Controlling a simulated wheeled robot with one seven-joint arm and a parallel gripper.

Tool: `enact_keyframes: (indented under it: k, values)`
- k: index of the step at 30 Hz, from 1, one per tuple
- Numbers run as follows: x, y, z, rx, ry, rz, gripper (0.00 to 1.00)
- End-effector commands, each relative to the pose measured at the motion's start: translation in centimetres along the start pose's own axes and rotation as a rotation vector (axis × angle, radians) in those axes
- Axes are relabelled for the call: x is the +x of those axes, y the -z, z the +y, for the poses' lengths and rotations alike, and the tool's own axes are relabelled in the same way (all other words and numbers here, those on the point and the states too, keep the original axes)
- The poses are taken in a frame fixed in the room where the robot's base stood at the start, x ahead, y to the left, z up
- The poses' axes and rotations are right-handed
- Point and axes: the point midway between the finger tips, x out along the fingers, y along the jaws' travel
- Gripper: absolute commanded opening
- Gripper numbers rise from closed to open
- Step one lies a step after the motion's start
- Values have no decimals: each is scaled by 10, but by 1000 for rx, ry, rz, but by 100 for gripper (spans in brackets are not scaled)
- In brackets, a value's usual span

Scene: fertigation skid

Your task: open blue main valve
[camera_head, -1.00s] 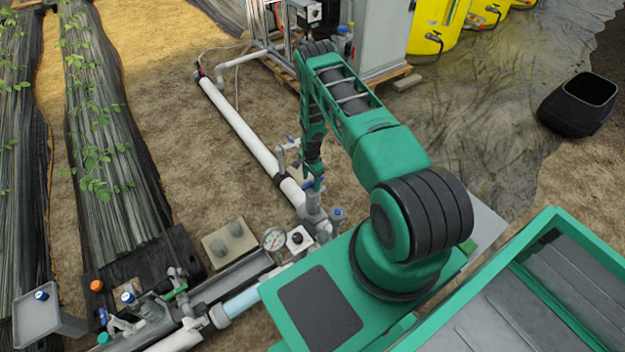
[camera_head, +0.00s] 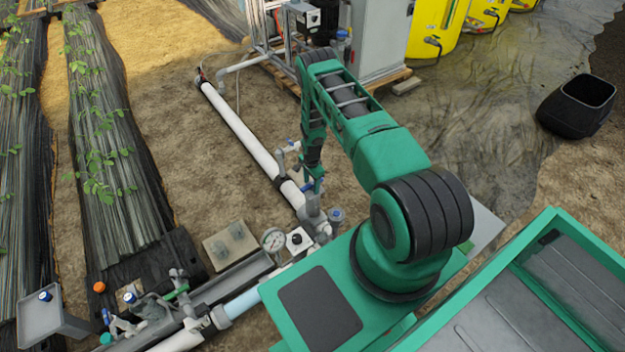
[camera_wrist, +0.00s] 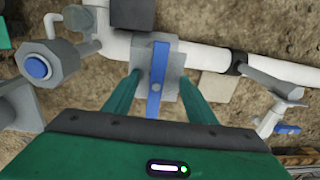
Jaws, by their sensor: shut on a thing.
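The blue main valve has a blue lever handle (camera_wrist: 157,80) on a grey body (camera_wrist: 174,62), set in a white pipe (camera_wrist: 205,58). In the wrist view the handle points toward my gripper and lies across the pipe's line. My gripper (camera_wrist: 159,76) has one green finger on each side of the valve and is shut on it. Gaps show between the handle and the upper parts of the fingers; the exact contact is hard to see. In the head view my gripper (camera_head: 313,180) reaches down at the pipe junction, and a bit of blue shows beside it.
A round blue-capped fitting (camera_wrist: 37,67) stands left in the wrist view. Another blue-handled valve (camera_wrist: 287,129) is at right. In the head view, a pressure gauge (camera_head: 273,240) and blue-topped fitting (camera_head: 335,215) stand close by. Bare soil lies around the pipe.

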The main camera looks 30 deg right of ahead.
Motion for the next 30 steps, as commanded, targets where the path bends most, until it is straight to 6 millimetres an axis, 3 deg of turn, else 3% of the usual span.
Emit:
enact_keyframes:
  k: [1,8,14,17,24,30]
  values:
    - [30,8,30,6,-30,17,41]
    - [50,8,30,7,-42,17,41]
    - [61,-2,61,14,-108,1,41]
    - [54,-5,68,16,-124,-2,41]
    - [9,5,34,11,-51,15,41]
    - [-30,4,38,7,-34,15,41]
